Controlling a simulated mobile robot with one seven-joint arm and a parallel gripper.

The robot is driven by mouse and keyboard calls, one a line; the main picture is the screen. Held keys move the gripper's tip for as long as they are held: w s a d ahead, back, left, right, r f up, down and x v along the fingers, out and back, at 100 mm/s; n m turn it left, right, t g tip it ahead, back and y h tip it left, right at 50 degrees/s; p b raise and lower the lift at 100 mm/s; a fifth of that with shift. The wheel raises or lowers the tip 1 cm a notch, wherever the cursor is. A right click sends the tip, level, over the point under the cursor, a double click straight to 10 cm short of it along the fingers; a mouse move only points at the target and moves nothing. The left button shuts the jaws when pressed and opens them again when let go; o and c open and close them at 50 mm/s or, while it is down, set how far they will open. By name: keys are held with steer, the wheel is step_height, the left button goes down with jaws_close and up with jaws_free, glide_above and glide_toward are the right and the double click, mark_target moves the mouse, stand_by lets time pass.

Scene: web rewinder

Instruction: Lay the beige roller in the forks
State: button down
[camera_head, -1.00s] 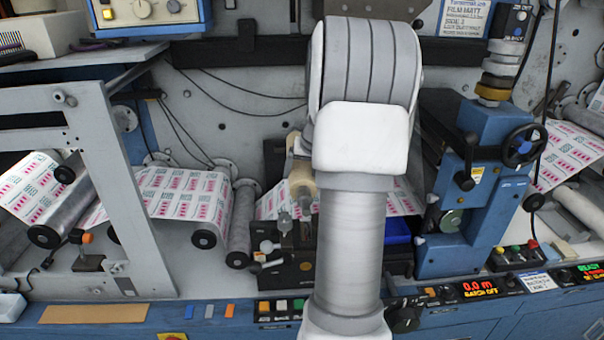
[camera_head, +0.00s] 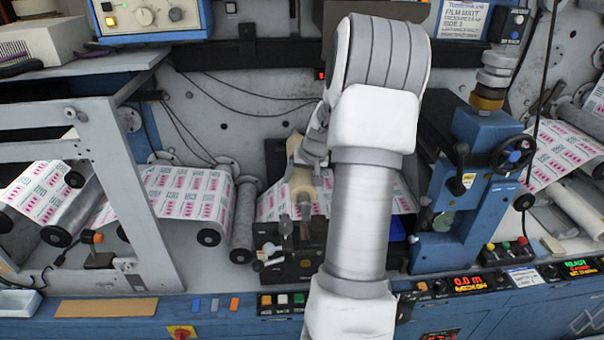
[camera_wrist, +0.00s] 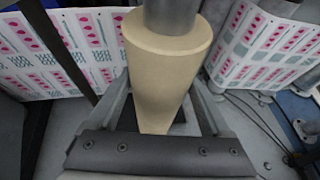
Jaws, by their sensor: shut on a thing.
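The beige roller (camera_head: 301,183) shows just left of my arm in the head view, end toward me, above the printed web. In the wrist view the beige roller (camera_wrist: 165,75) runs between the fingers of my gripper (camera_wrist: 160,108), which is shut on it. A grey shaft end stands out of the roller at the top of that view. In the head view my gripper (camera_head: 311,150) is mostly hidden behind my arm. Grey upright pieces, perhaps the forks (camera_head: 286,226), stand on a black block just below the roller. I cannot tell whether the roller touches them.
The printed web (camera_head: 185,190) runs across the machine behind and beside the roller. A grey frame (camera_head: 135,205) stands at left and a blue post with a handwheel (camera_head: 512,154) at right. A blue bin (camera_head: 396,250) is partly hidden behind my arm. The control ledge runs along the front.

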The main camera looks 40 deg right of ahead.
steer(key=shift+f+b, duration=1.2)
steer(key=shift+f, duration=1.1)
steer(key=shift+f+b, duration=1.9)
steer(key=shift+f, duration=0.05)
jaws_free()
steer(key=shift+s+f, duration=0.1)
steer(key=shift+f, duration=0.05)
steer(key=b+v, duration=0.1)
steer(key=v, duration=1.6)
steer(key=shift+r, duration=0.35)
